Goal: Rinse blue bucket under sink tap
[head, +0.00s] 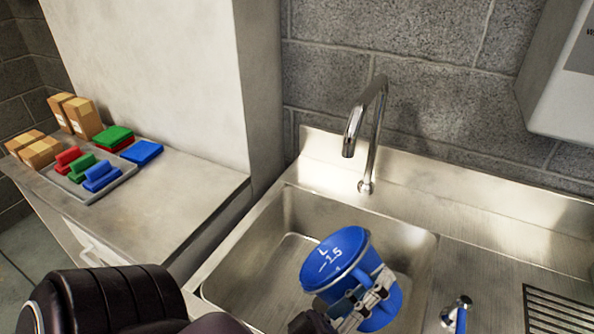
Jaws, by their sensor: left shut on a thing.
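The blue bucket (334,258), with white volume marks on its side, is held tilted over the sink basin (297,215). My left gripper (372,297) is shut on the bucket at its right side, near the handle. No water shows at the spout. My right gripper is not in view.
On the left counter (165,205) are a grey tray (75,188) of coloured pads, more pads and cardboard boxes (82,117). A white wall dispenser (555,75) hangs upper right.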

